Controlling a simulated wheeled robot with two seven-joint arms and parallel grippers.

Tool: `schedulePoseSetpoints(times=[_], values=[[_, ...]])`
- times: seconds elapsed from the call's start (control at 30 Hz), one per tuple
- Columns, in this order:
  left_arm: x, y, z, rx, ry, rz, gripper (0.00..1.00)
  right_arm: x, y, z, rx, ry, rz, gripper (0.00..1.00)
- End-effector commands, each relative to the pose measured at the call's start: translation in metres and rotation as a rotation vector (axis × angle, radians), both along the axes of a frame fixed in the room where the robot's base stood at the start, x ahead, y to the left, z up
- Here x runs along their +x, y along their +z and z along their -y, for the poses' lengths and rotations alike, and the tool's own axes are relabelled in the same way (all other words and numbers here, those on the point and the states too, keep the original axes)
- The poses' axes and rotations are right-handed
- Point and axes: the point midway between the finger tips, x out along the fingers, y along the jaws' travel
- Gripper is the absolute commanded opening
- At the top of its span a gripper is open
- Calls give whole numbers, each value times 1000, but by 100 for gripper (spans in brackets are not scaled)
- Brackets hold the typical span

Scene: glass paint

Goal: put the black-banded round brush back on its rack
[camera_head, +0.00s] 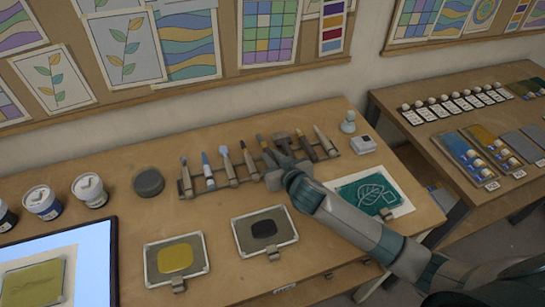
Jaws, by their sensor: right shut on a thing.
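My right gripper (275,172) is at the front edge of the brush rack (197,193), right of its middle. It is shut on a brush, taken to be the black-banded round brush (264,143); its upper end shows just beyond the fingers. The gripper hides its lower part, so I cannot tell whether it touches the rack. Other brushes and tools stand in the rack on both sides, including a blue-banded brush (207,168) and a dark wide one (283,140). My left gripper is out of view.
A dark round pad (148,182) lies left of the rack. Trays with yellow paint (175,258) and black paint (264,229) lie in front. Paint jars (90,190) and a light panel (112,270) are at left.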

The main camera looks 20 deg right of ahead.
Motion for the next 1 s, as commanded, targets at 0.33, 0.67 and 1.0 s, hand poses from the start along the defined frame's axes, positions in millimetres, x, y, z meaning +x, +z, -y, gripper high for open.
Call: schedulePoseSetpoints(times=[0.33, 0.67, 1.0], values=[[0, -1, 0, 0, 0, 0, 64, 0, -3, 0, 1, 0, 0, 0], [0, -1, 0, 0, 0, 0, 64, 0, -5, 0, 1, 0, 0, 34], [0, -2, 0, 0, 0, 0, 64, 0, -5, 0, 0, 0, -1, 39]])
